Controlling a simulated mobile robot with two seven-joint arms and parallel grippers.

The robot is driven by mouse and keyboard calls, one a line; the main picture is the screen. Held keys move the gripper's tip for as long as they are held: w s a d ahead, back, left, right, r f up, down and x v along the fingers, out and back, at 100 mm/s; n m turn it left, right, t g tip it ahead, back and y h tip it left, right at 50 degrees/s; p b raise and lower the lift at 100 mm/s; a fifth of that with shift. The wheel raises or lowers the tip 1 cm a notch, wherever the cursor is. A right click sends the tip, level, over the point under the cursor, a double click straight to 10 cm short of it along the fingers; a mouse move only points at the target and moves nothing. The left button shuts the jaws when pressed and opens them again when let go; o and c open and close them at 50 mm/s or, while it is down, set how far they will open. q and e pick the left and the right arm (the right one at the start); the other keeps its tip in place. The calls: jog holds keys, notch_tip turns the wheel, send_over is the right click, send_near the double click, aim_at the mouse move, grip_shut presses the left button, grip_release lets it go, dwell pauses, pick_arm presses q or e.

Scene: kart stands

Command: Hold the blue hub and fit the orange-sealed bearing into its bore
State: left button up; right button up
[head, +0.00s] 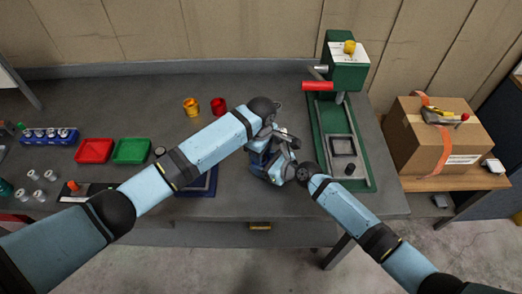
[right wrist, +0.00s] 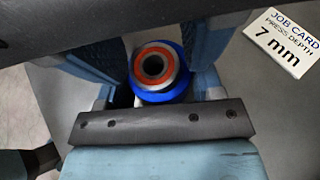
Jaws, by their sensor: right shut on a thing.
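In the right wrist view, the blue hub (right wrist: 163,95) is between the fingers of my right gripper (right wrist: 152,75), which is shut on it. The orange-sealed bearing (right wrist: 153,65), a steel ring with an orange face and dark centre hole, is at the hub's top, with blue rim showing around part of it. How deep it sits in the bore cannot be told. In the head view, my right gripper (head: 275,167) is over the bench's front middle. My left gripper (head: 288,138) is close above and beside it; its fingers are too small and overlapped to read.
A green press (head: 318,130) with a red handle stands just right of the grippers. A job card (right wrist: 284,42) reads press depth 7 mm. Red (head: 94,151) and green (head: 131,151) trays lie left. A cardboard box (head: 430,140) is at the right. Bare bench lies behind the trays.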

pick_arm(q)
jog(key=shift+o, duration=0.4)
notch_tip(320, 180, up, 13)
pick_arm(e)
jog(key=shift+w+r, duration=0.15)
jog(key=shift+r, duration=0.05)
jog(key=o, duration=1.2)
